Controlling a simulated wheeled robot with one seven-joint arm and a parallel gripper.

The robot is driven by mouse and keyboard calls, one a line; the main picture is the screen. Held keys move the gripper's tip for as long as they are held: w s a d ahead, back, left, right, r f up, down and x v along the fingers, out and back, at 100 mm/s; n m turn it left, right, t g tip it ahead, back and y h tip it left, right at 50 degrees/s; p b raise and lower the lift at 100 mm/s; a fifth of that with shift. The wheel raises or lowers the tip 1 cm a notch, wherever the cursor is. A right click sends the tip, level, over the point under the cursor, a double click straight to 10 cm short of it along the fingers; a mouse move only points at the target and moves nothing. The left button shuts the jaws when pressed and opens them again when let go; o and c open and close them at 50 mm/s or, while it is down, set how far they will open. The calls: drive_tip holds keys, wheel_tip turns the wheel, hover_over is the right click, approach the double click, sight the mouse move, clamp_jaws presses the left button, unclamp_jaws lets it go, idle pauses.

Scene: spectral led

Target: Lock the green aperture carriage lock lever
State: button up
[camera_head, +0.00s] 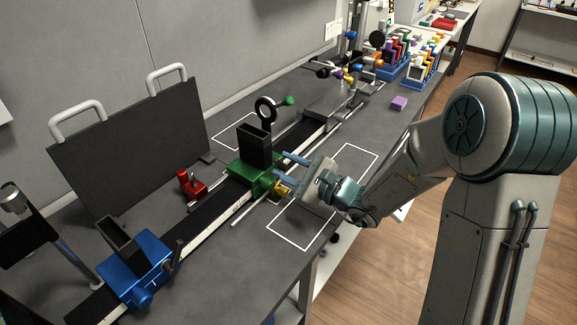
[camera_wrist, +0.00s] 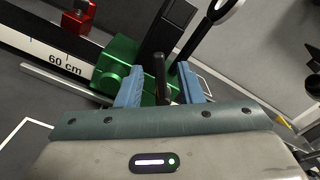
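The green aperture carriage (camera_head: 247,172) sits on the black rail and carries a tall black box-shaped holder (camera_head: 254,146). In the wrist view the green carriage (camera_wrist: 121,62) is just beyond my gripper, and a black lever (camera_wrist: 160,76) stands up at its near side. My gripper (camera_head: 283,172) reaches the carriage from the right with blue fingers spread. In the wrist view my gripper (camera_wrist: 161,84) has one finger on each side of the lever, with visible gaps. I see no clear contact. In the head view the lever is hard to make out.
A blue carriage (camera_head: 139,272) is lower left on the rail. A red clamp (camera_head: 191,184) and a large dark panel (camera_head: 130,150) stand behind the rail. A round black-ringed optic (camera_head: 265,109) stands beyond the green carriage. White-outlined areas of the table (camera_head: 300,226) are clear.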

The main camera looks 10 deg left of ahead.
clamp_jaws()
drive_tip(key=shift+r+m, duration=0.1)
drive_tip(key=shift+m, duration=0.2)
drive_tip(key=shift+w+d+m+p, duration=0.35)
drive_tip(key=shift+w+m+p, duration=0.45)
drive_tip(key=shift+m+p, duration=1.25)
drive_tip(key=shift+w+d+m+p, duration=0.35)
drive_tip(key=shift+w+m+p, duration=0.5)
drive_tip(key=shift+m+p, duration=1.2)
drive_tip(key=shift+w+d+m+p, duration=0.35)
drive_tip(key=shift+w+m+p, duration=0.7)
drive_tip(key=shift+m, duration=1.65)
drive_tip(key=shift+s+p, duration=0.25)
drive_tip(key=shift+p, duration=0.05)
unclamp_jaws()
